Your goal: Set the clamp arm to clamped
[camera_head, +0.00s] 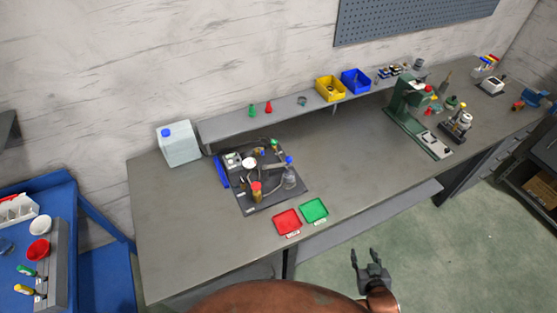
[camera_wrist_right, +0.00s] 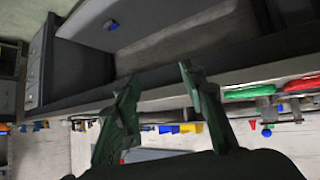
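The clamp arm is too small to make out for certain; several small fittings stand on a black mat (camera_head: 290,200) on the grey workbench. Among them are a clear bottle with a blue top (camera_head: 289,178) and an amber bottle with a red top (camera_head: 257,192). My right gripper (camera_head: 367,256) is in front of the bench, low and to the right of the mat, well apart from it. Its fingers are spread and empty, and they also show open in the right wrist view (camera_wrist_right: 157,82). My left gripper is not in view.
A red tray (camera_head: 287,222) and a green tray (camera_head: 314,210) lie at the bench's front edge. A white canister (camera_head: 180,147) stands at the back left. A green press (camera_head: 407,105) stands at the right. The bench (camera_head: 365,165) is bare between mat and press.

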